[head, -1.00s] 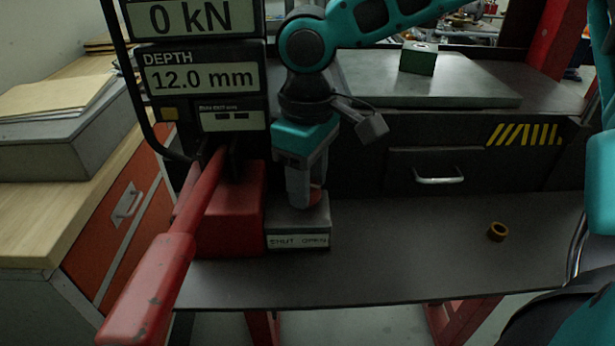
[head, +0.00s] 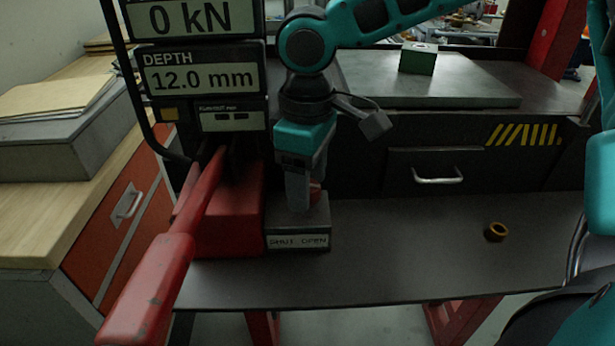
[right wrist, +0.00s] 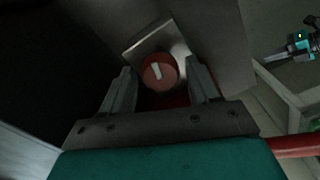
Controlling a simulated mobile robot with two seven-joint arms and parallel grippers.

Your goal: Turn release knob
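The release knob (right wrist: 160,72) is round and red with a white pointer mark, set on a pale metal block in the right wrist view. In the head view a sliver of the knob (head: 316,190) shows beside the fingers, on a grey box (head: 318,232) labelled SHUT and OPEN. My right gripper (head: 300,203) points down over the box. In the right wrist view its two fingers (right wrist: 163,85) stand apart on either side of the knob, with a narrow gap visible on both sides. My left gripper is not in view.
A red pump body (head: 235,225) with a long red lever (head: 150,280) stands left of the box. Displays (head: 202,77) above read 0 kN and 12.0 mm. A brass ring (head: 496,232) lies on the grey shelf at right; the shelf between is clear.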

